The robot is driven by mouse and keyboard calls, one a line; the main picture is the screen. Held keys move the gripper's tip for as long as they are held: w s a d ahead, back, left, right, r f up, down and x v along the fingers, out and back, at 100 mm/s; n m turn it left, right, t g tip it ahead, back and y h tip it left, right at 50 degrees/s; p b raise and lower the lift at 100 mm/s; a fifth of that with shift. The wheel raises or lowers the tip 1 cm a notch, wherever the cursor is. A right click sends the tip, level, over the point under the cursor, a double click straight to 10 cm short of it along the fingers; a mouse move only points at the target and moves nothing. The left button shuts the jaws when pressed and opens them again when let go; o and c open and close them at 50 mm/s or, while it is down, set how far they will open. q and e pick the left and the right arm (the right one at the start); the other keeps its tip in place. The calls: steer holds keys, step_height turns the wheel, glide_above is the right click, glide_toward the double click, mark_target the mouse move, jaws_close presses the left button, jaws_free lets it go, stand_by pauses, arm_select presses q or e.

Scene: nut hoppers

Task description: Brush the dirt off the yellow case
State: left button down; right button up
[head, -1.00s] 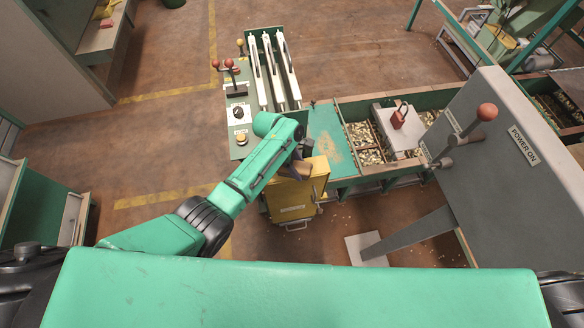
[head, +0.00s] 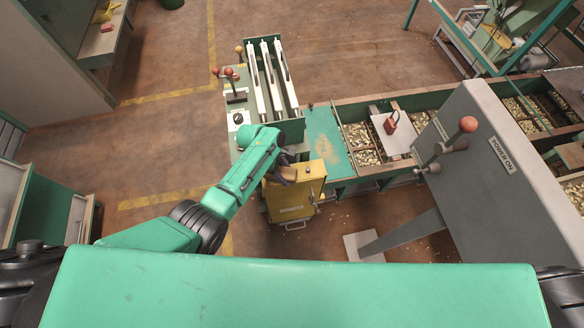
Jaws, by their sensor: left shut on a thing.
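The yellow case (head: 296,203) stands upright on the floor beside the green hopper bench, a little right of the middle left of the head view. My left gripper (head: 284,177) is dark and sits over the left part of the case's top. It is shut on a tan-brown thing that looks like a brush (head: 280,174), partly hidden by the gripper and arm. I cannot tell whether the bristles touch the case. Dirt on the case is too small to make out. My right gripper is not in view.
A lever panel with white tubes (head: 270,75) stands behind the case. A green plate (head: 328,142) and nut-filled hoppers (head: 362,152) adjoin it to the right. A grey power cabinet (head: 490,150) stands further right. Floor left of the case is clear.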

arm_select(q)
steer(key=shift+s+a, duration=0.2)
steer(key=shift+a, duration=0.7)
steer(key=shift+s+a+f+p, duration=0.1)
steer(key=shift+s+a, duration=0.15)
steer(key=shift+a, duration=0.35)
steer(key=shift+s+a+f+p, duration=0.1)
steer(key=shift+s+a+p, duration=0.1)
steer(key=shift+a, duration=0.4)
steer(key=shift+s+a+f+p, duration=0.1)
steer(key=shift+s+a, duration=0.15)
steer(key=shift+a, duration=0.35)
steer(key=shift+w+r, duration=0.2)
steer(key=shift+r, duration=2.9)
steer(key=shift+r, duration=1.55)
